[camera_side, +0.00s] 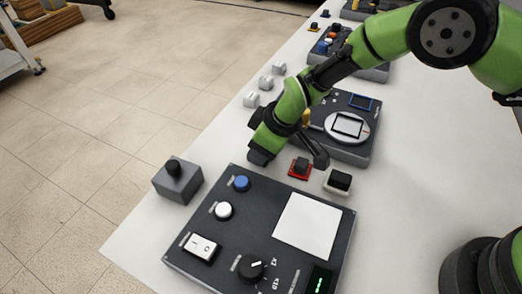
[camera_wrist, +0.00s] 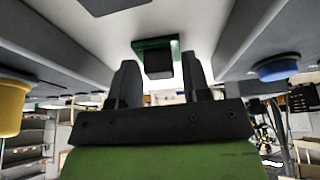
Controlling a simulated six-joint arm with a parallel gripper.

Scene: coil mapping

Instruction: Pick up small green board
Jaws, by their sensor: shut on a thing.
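The small green board (camera_wrist: 138,46) shows in the wrist view at the top centre, with a black block (camera_wrist: 159,63) on it. My gripper (camera_wrist: 158,72) has one dark finger on each side of the block and is shut on it. In the side view my gripper (camera_side: 260,157) is low over the white table, left of a small red board (camera_side: 301,170) with a black block. I cannot make out the green board there; the gripper seems to hide it.
A white board with a black block (camera_side: 339,182) lies right of the red one. A dark control panel (camera_side: 235,225) with buttons and a knob is in front. A dark panel with a round white dial (camera_side: 347,124) is behind. A grey box (camera_side: 178,184) stands left.

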